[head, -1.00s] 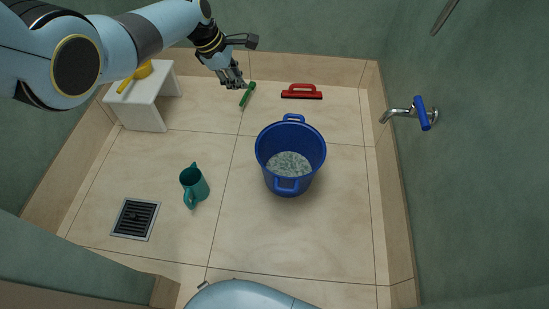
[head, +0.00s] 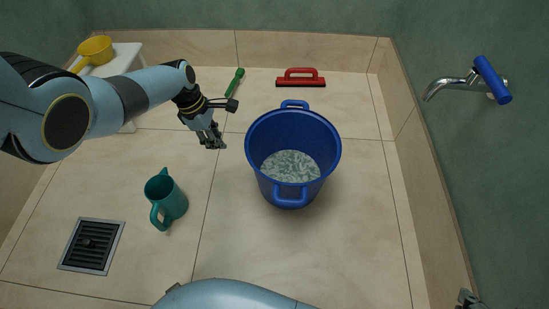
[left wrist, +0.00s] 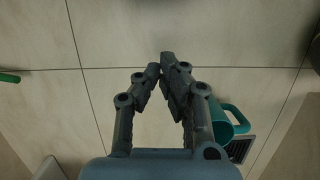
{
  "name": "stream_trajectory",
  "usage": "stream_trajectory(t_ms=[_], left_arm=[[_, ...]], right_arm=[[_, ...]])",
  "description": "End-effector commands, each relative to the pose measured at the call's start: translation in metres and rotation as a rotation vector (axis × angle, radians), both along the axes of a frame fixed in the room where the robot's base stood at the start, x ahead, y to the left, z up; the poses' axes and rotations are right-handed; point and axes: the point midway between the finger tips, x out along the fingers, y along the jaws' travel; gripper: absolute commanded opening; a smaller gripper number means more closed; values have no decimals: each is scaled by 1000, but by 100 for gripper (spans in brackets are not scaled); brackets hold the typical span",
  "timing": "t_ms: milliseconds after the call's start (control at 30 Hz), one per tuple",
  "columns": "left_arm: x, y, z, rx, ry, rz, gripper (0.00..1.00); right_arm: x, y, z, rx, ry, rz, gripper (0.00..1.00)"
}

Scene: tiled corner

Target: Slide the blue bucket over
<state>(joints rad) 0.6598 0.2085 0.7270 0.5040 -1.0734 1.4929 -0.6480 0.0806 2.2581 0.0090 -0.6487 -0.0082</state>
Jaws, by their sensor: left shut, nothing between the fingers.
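The blue bucket (head: 292,160) stands upright on the tiled floor in the middle of the head view. Its two handles are at the far and near sides, and pale, rippled contents show inside. My left gripper (head: 215,146) is to the left of the bucket, with a gap between them, and points down. In the left wrist view my left gripper (left wrist: 162,66) has its fingertips together with nothing between them. The bucket is not recognisable in that view. A small part of my right gripper (head: 468,298) shows at the bottom right corner of the head view; its fingers cannot be made out.
A teal jug (head: 166,198) and a floor drain (head: 92,246) are at the left. A green brush (head: 235,82) and a red squeegee (head: 301,79) lie behind. A yellow scoop (head: 95,50) rests on a white stool (head: 126,58). Floor right of the bucket is clear.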

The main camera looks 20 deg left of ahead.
Motion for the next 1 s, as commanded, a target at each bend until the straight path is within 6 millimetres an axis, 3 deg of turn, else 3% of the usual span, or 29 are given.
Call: stream_trajectory(t_ms=[400, 667, 1000], left_arm=[[-1, -6, -31, 0, 5, 0, 0], [0, -12, -54, 0, 5, 0, 0], [3, -15, -65, 0, 2, 0, 0]], right_arm=[[-5, 2, -27, 5, -191, 10, 65], [-20, 5, -36, 13, -373, 27, 65], [35, 11, 20, 15, -657, 58, 65]])
